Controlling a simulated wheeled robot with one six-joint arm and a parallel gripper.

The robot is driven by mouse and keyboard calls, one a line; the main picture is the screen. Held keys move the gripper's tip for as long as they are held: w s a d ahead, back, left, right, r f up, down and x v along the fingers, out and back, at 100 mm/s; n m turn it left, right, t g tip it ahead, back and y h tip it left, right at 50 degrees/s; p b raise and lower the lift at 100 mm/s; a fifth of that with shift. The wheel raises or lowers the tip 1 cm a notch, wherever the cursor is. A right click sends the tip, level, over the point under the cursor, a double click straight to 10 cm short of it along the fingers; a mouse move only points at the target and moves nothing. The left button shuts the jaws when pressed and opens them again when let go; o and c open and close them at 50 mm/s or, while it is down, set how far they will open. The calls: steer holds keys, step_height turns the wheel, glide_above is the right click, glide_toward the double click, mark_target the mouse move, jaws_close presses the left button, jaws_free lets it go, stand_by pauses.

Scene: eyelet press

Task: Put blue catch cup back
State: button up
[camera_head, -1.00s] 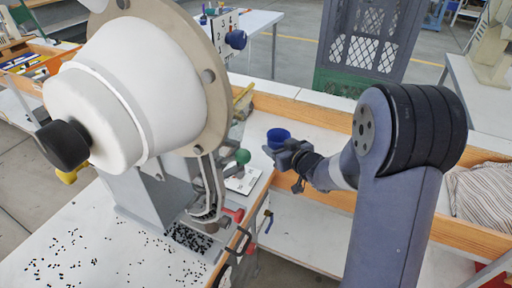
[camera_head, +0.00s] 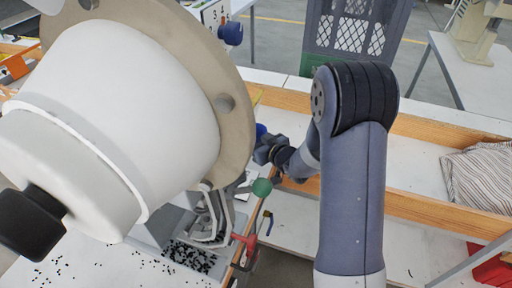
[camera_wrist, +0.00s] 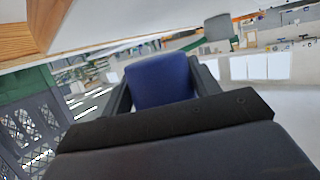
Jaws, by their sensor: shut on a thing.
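The blue catch cup (camera_wrist: 160,82) is between the two dark fingers of my gripper (camera_wrist: 162,90) in the wrist view. My gripper is shut on it and holds it up. In the head view a small part of the blue cup (camera_head: 261,130) shows past my gripper (camera_head: 266,146); the press's big white housing hides the rest. The eyelet press (camera_head: 120,110) fills the left of the head view, with its round tan plate and a green ball knob (camera_head: 262,187). My gripper is behind and right of that plate.
Black eyelets (camera_head: 190,257) lie in a tray under the press, and others are scattered on the white table. A wooden-edged bench (camera_head: 440,217) runs behind my arm, with striped cloth (camera_head: 480,175) at right. A grey crate (camera_head: 355,30) stands at the back.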

steer(key=shift+f, duration=1.6)
steer(key=shift+f, duration=0.2)
steer(key=o, duration=1)
steer(key=shift+r, duration=0.1)
steer(key=shift+c, duration=0.2)
steer(key=shift+r, duration=0.1)
steer(key=shift+s+d+r, duration=0.1)
steer(key=b+v, duration=0.1)
steer(key=v, duration=1)
steer(key=shift+s+r, duration=0.15)
steer(key=shift+s, duration=0.15)
steer(key=shift+d, duration=0.1)
